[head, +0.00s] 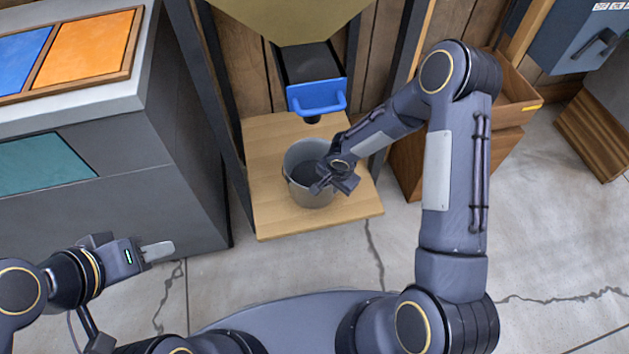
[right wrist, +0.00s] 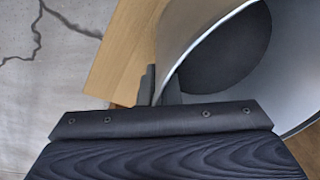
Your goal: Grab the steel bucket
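The steel bucket (head: 298,184) is grey, open at the top and dark inside. It stands upright on a wooden platform (head: 270,222) under a hopper. My right gripper (head: 325,186) is at the bucket's right rim in the head view. In the right wrist view, the bucket (right wrist: 200,30) fills the upper right, and its wall passes between the two close fingertips of my right gripper (right wrist: 160,88). The gripper looks shut on that wall; the contact itself is partly hidden. My left gripper (head: 157,251) is at the lower left, away from the bucket; its finger opening is unclear.
A blue-handled drawer (head: 317,96) hangs from the hopper (head: 290,20) just above the bucket. Dark posts flank the platform. A grey counter (head: 120,190) with coloured panels stands left. A wooden crate (head: 512,95) is at the right. The cracked floor (head: 545,240) on the right is clear.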

